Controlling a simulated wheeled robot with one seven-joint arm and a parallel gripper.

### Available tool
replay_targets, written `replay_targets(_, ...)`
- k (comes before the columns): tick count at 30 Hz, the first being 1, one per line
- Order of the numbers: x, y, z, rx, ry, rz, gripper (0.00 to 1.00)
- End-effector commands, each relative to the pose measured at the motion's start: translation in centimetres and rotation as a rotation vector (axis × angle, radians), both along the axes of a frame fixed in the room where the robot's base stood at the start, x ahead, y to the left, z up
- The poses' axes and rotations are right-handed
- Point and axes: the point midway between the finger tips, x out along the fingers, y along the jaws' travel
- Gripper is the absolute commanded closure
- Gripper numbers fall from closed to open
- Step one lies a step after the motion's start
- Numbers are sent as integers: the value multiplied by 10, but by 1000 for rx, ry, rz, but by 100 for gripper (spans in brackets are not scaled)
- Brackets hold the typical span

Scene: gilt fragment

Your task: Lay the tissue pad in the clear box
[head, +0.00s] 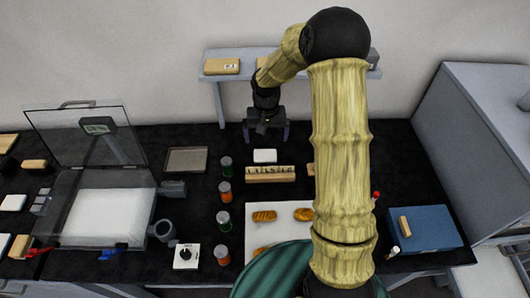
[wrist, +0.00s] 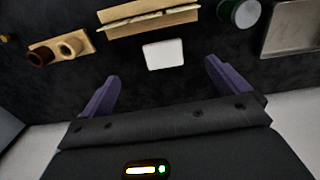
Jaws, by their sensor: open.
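A small white pad (head: 265,155), which looks like the tissue pad, lies flat on the black table behind a wooden rack. In the wrist view the pad (wrist: 163,54) lies just beyond and between my fingertips, not touched. My gripper (head: 266,134) is open and empty above and slightly behind the pad; both purple fingers show in the wrist view (wrist: 163,72). The clear box (head: 68,195) stands at the left with its transparent lid (head: 75,140) raised. A large white slab (head: 110,214) lies inside it.
The wooden rack (head: 270,174) stands close in front of the pad. Several lidded jars (head: 224,191) and a grey tray (head: 186,160) lie between pad and box. A raised shelf (head: 235,75) is behind my gripper. A blue case (head: 425,230) is at the right.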

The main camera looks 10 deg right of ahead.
Motion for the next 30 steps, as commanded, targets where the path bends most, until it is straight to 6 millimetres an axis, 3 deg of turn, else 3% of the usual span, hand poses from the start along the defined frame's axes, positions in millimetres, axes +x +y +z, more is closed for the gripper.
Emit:
replay_targets(4, 14, -1, -7, 6, 12, -27, 0)
replay_targets(17, 15, -1, -13, 6, 15, -28, 0)
replay_targets(30, 14, -1, -71, 6, 14, -29, 0)
